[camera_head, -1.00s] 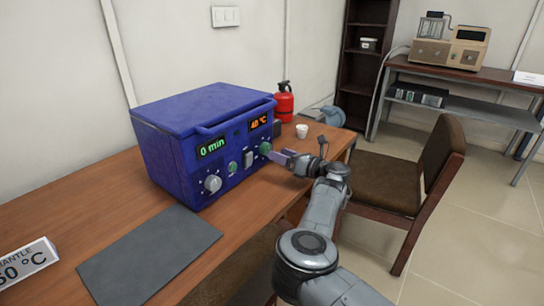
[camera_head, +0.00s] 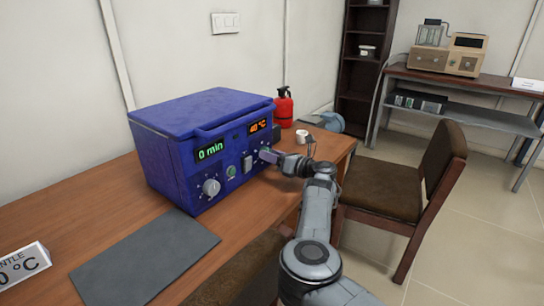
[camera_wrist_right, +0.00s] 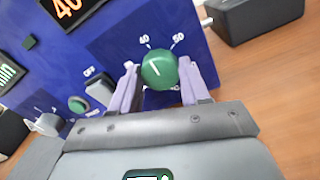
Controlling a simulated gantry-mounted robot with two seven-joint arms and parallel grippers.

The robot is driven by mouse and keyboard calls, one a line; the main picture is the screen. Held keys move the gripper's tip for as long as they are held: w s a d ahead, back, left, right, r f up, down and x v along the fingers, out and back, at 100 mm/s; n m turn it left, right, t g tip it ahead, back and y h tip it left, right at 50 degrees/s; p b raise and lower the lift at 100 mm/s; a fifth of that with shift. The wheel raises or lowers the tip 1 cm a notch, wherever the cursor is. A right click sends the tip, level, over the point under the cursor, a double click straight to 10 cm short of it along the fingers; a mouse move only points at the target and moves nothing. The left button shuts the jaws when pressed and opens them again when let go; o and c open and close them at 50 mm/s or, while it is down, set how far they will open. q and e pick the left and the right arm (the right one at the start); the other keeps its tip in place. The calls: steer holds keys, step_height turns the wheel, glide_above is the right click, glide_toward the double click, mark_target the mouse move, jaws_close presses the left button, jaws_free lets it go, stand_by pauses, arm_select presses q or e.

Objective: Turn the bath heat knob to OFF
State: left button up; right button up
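The blue bath (camera_head: 165,165) stands on the wooden desk, its green display reading 0 min and its orange one 40 °C. The heat knob (camera_wrist_right: 160,68) is green and round with a white mark, below an orange display; its mark leans up-left toward the 40 label. My right gripper (camera_head: 268,155) is at this knob. In the right wrist view its two pale fingers (camera_wrist_right: 160,80) stand on both sides of the knob, very near or touching; whether they grip it I cannot tell. A lower label is partly hidden. My left gripper is not in view.
A pale knob (camera_head: 211,187), a small green button (camera_head: 231,171) and a switch (camera_head: 247,163) share the front panel. A black box (camera_wrist_right: 255,15) sits beside the bath. A white cup (camera_head: 302,137) and a red extinguisher (camera_head: 284,107) stand behind; a chair (camera_head: 400,185) is to the right.

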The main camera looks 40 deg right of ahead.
steer(key=shift+c, duration=1.3)
